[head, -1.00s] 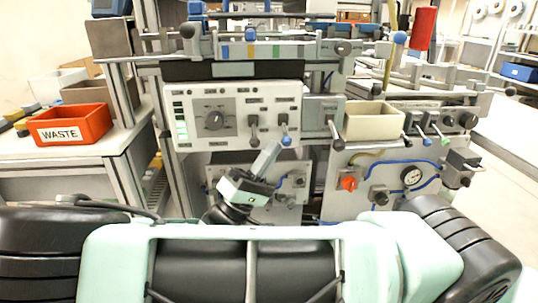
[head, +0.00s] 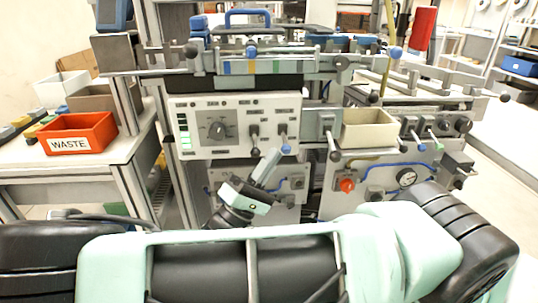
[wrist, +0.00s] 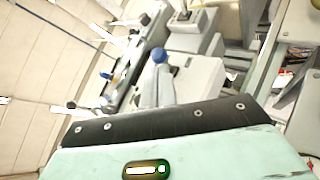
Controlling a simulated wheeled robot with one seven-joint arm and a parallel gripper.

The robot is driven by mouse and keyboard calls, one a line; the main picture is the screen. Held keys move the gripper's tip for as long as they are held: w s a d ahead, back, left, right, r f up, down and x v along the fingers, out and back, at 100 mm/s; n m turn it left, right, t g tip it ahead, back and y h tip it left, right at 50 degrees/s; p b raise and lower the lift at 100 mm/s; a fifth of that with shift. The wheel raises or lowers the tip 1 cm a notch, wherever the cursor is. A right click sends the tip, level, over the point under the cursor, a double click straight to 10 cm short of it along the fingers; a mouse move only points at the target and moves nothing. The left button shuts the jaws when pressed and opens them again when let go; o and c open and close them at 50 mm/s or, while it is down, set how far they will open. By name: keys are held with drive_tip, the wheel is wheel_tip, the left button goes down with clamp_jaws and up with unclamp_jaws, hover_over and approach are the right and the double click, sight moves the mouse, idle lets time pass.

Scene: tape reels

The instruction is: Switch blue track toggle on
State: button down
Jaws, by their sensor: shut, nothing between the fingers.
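The blue-tipped toggle (head: 286,148) is on the white control panel (head: 205,150), right of a black-tipped toggle (head: 254,151). Both levers hang downward in the head view. My gripper (head: 276,153) is shut and empty, reaching up from below, its tips close beside the blue knob at its lower left. In the wrist view a blue knob (wrist: 160,56) shows right at the end of the shut fingers (wrist: 154,88). I cannot tell whether the fingertips touch it. The lever's base is partly hidden in the wrist view.
The panel also has a dark rotary dial (head: 217,130) and green indicator lights at its left. A grey box with another lever (head: 334,154) and a beige bin (head: 368,130) stand to the right. A track rail (head: 250,67) runs above. An orange WASTE bin (head: 78,134) is at left.

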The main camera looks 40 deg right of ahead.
drive_tip(key=s+a+f+n+t+y+p, duration=0.1)
drive_tip(key=s+a+f+n+t+p, duration=0.1)
drive_tip(key=a, duration=0.5)
drive_tip(key=s+a+f+n+t+y+p, duration=0.1)
drive_tip(key=s+a+f+n+t, duration=0.1)
drive_tip(key=a+f, duration=0.3)
drive_tip(key=a+n, duration=0.1)
drive_tip(key=a, duration=0.1)
drive_tip(key=shift+a+f+y+p, duration=0.2)
drive_tip(key=shift+a+y+p, duration=0.15)
drive_tip(key=shift+y+p, duration=0.05)
idle(0.4)
